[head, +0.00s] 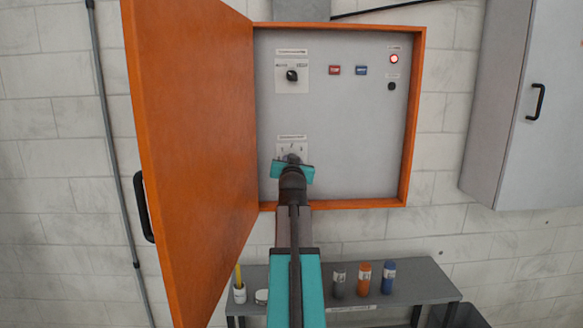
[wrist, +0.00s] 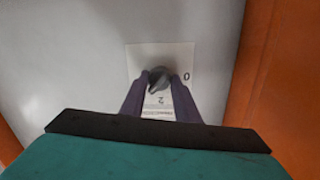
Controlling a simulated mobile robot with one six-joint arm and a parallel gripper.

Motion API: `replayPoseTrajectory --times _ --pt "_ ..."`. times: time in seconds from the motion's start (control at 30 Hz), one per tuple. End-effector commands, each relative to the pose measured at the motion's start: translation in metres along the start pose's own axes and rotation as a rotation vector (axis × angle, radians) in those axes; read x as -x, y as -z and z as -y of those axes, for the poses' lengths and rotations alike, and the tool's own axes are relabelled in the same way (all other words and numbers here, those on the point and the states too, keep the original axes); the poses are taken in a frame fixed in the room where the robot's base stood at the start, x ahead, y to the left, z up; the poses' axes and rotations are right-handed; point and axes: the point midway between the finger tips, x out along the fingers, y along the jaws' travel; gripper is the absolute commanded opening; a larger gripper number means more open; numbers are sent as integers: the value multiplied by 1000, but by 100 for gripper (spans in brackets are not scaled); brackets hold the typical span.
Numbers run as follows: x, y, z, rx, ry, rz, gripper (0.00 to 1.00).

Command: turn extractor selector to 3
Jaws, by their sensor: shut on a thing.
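The extractor selector (wrist: 159,77) is a dark grey knob on a white label plate (wrist: 134,58) on the grey panel. In the wrist view a 0 and a 2 show on the plate around it. In the head view its plate (head: 283,147) is low in the orange cabinet, and my gripper covers most of the knob. My gripper (wrist: 160,82) is shut on the knob, one finger on each side; it also shows in the head view (head: 293,160). Where the knob points is hard to tell. The 3 mark is not clearly readable.
The orange cabinet door (head: 190,150) stands open at left, close to my arm. Above are another black selector (head: 292,76), a red button (head: 335,70), a blue button (head: 362,70) and a lit red lamp (head: 394,59). A grey bench (head: 420,280) with bottles stands below.

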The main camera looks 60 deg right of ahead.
Motion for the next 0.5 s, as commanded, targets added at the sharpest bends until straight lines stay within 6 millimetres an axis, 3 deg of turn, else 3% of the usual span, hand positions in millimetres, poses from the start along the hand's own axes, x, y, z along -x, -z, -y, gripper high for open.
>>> replayPoseTrajectory --times 0.5 --pt "0 2 -1 -37 1 0 6"
